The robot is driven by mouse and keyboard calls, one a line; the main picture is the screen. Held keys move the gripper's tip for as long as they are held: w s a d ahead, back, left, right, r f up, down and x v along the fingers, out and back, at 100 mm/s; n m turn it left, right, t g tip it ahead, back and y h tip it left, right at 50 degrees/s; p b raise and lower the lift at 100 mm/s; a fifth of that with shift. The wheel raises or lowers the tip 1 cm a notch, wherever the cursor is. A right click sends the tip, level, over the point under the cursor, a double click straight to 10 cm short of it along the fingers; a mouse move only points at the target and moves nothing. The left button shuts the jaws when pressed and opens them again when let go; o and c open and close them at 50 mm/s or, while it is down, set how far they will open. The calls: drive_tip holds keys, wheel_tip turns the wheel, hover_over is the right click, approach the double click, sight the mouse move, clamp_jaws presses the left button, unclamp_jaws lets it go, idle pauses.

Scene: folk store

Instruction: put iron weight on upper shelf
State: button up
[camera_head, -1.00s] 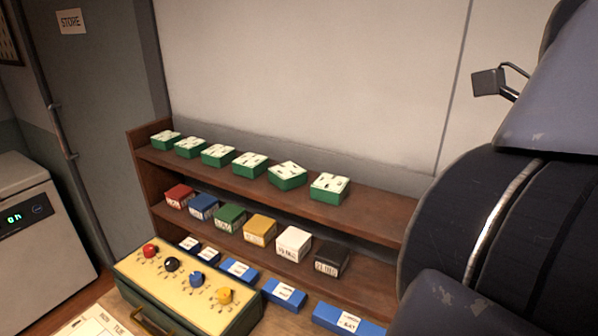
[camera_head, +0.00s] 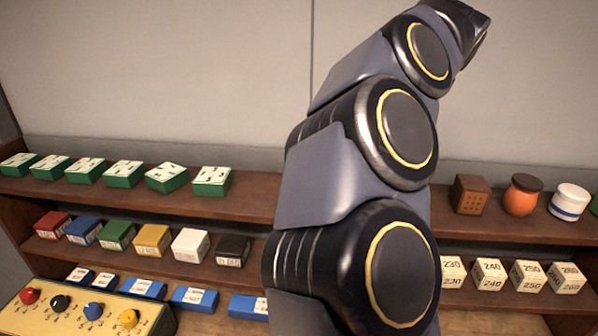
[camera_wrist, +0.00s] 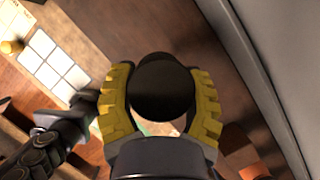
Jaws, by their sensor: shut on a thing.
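In the wrist view my gripper (camera_wrist: 160,100) has its yellow-padded fingers closed on either side of a dark, round-topped thing, which looks like the iron weight (camera_wrist: 160,85). The weight's lower part is hidden from this view. In the head view my arm rises across the middle and bends to the upper right; the gripper and weight do not show there. The upper shelf (camera_head: 253,198) is a brown wooden board running behind my arm, and its middle stretch is hidden by the arm.
Green boxes (camera_head: 125,173) line the upper shelf's left part. A brown box (camera_head: 471,194), an orange pot (camera_head: 521,196) and a white-blue jar (camera_head: 570,202) stand on its right. Coloured boxes (camera_head: 152,240) and number blocks (camera_head: 489,273) fill the level below. A knobbed panel (camera_head: 75,312) is front left.

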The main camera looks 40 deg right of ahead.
drive_tip(key=shift+w+d+f, duration=0.3)
drive_tip(key=shift+w+f, duration=0.05)
drive_tip(key=shift+f, duration=0.1)
drive_tip(key=f, duration=0.3)
drive_tip(key=shift+w+d, duration=0.2)
drive_tip(key=shift+d, duration=0.1)
drive_tip(key=shift+f, duration=0.5)
drive_tip(key=shift+w, duration=0.1)
drive_tip(key=o, duration=1.1)
drive_tip(key=shift+f, duration=0.15)
drive_tip(key=v, duration=1.2)
